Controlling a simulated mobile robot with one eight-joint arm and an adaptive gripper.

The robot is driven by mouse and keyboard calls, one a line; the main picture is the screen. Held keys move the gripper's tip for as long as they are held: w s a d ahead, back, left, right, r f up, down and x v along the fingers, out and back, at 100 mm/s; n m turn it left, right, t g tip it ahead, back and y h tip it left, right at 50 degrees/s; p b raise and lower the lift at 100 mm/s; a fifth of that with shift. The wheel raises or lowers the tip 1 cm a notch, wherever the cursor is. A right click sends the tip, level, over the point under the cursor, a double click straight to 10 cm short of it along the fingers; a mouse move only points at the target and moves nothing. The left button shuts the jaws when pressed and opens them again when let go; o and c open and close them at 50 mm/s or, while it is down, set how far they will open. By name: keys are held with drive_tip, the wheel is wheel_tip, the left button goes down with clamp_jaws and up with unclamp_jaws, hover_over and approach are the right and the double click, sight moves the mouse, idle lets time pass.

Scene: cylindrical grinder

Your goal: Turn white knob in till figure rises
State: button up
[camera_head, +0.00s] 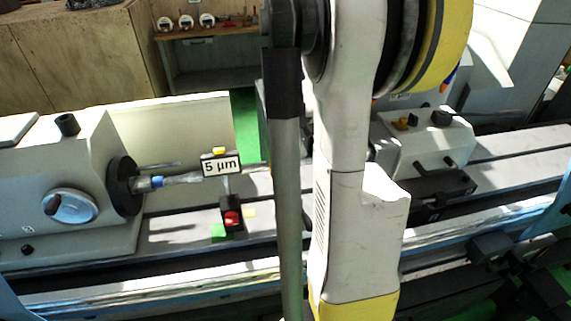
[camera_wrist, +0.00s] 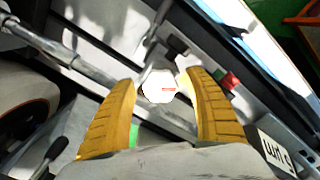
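The white knob (camera_wrist: 158,87) shows in the wrist view with a small red mark on its face. My gripper (camera_wrist: 161,82) has its two yellow fingers spread on either side of the knob, close to its edges. I cannot tell whether they touch it. In the head view my arm hides the gripper, and the knob does not show. The figure is on a small upright sign (camera_head: 221,166) that reads "5 µm" above the machine bed. Part of the sign (camera_wrist: 277,153) shows at the lower right of the wrist view.
A grey headstock (camera_head: 78,180) with a handwheel stands at the left. A grey unit (camera_head: 426,140) with levers stands on the bed at the right. A small black block with a red part (camera_head: 232,217) is below the sign. A bench (camera_head: 207,36) is behind.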

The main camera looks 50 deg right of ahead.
sight(285, 164)
wheel_tip(285, 164, up, 12)
idle(0.6)
drive_tip(key=shift+a, duration=0.1)
idle(2.1)
